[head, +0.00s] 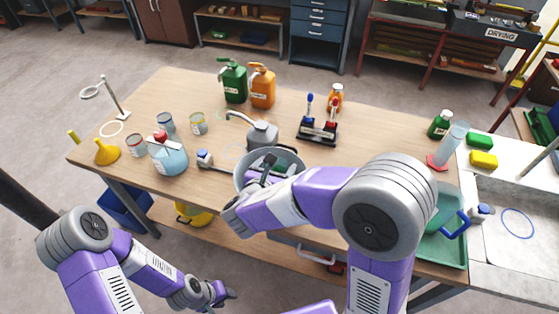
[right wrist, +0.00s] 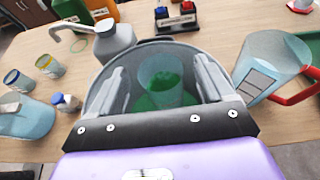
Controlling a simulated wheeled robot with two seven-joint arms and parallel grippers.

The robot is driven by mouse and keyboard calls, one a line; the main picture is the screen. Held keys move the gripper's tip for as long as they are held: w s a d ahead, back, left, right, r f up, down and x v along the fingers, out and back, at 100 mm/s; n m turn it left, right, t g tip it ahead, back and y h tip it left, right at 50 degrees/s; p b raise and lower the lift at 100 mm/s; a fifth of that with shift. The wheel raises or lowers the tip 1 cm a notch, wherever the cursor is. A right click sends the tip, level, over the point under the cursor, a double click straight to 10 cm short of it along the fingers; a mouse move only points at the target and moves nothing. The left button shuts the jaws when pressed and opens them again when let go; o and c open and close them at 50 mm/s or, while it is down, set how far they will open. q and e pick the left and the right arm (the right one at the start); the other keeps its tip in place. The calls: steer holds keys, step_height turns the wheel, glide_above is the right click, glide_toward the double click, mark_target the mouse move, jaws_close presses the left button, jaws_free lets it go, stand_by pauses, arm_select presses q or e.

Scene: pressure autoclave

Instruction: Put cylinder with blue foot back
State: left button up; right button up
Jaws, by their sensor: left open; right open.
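I cannot make out a standing cylinder with a blue foot. A clear cylinder with a red foot (head: 456,138) stands at the table's right end. A small white item with a blue end (head: 204,158) is left of the grey pot (head: 240,180); it also shows in the right wrist view (right wrist: 66,102). No contact is clear. My left gripper (head: 222,293) is open and low, in front of the table.
A blue ring (head: 518,222) marks the right counter. A green tray (head: 440,255) lies at the table's right front. A clear jug with a red handle (right wrist: 268,62) stands right of the pot.

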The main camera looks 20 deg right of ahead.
steer(key=v, duration=0.8)
steer(key=shift+p, duration=0.45)
steer(key=shift+s+a, duration=0.1)
